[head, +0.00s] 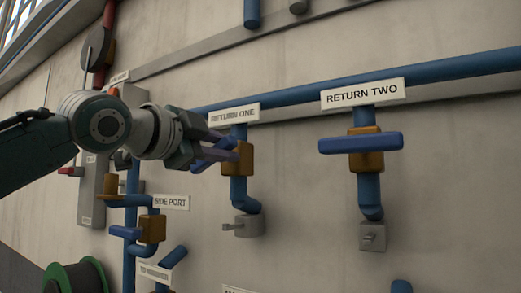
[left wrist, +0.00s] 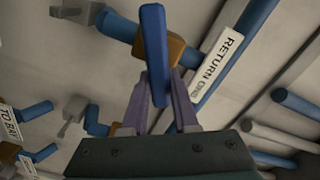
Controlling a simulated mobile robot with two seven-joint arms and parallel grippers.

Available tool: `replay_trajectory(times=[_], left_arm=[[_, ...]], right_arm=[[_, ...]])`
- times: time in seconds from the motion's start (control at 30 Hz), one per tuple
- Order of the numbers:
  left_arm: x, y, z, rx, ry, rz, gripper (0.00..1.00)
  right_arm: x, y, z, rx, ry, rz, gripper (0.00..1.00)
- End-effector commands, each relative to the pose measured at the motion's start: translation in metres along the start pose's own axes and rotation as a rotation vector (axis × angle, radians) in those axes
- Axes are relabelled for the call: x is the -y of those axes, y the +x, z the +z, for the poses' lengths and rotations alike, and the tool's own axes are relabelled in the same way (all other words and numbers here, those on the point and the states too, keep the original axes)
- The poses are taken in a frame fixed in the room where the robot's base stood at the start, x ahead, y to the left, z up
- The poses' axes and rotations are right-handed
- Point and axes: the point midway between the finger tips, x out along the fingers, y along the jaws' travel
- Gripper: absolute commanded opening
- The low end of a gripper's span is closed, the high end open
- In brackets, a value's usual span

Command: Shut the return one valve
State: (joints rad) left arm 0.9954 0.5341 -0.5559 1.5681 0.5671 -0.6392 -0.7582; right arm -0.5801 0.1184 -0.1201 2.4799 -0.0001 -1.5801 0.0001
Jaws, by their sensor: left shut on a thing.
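The return one valve is an orange-brown body (head: 240,157) on a blue vertical pipe, under the white RETURN ONE label (head: 234,113). Its blue bar handle (left wrist: 153,45) lies across the pipe in the left wrist view, where the valve body (left wrist: 176,48) shows behind it. My left gripper (head: 222,150) reaches in from the left, its purple-grey fingers at the handle. In the left wrist view the fingers (left wrist: 160,100) are on either side of the handle's near end, shut on it. In the head view the gripper hides much of the handle. My right gripper is not in view.
To the right is the RETURN TWO valve (head: 366,151), its blue handle horizontal. Below left is the SIDE PORT valve (head: 151,229). A grey box with a small lever (head: 246,227) is under return one. A green-rimmed reel (head: 76,278) sits at bottom left.

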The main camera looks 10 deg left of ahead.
Motion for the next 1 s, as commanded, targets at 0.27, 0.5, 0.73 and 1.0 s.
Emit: replay_trajectory(times=[0.27, 0.5, 0.73, 1.0], left_arm=[[-0.005, 0.000, 0.001, 0.001, 0.243, 0.002, 0.00], [-0.009, 0.000, 0.002, 0.001, 0.395, 0.002, 0.00], [-0.011, 0.000, 0.002, -0.001, 0.476, 0.000, 0.00], [-0.013, 0.000, 0.003, -0.001, 0.506, 0.001, 0.00]], right_arm=[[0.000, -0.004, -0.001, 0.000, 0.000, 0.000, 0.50], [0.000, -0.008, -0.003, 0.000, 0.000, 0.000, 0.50], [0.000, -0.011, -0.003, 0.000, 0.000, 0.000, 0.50], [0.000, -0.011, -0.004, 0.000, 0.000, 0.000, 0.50]])
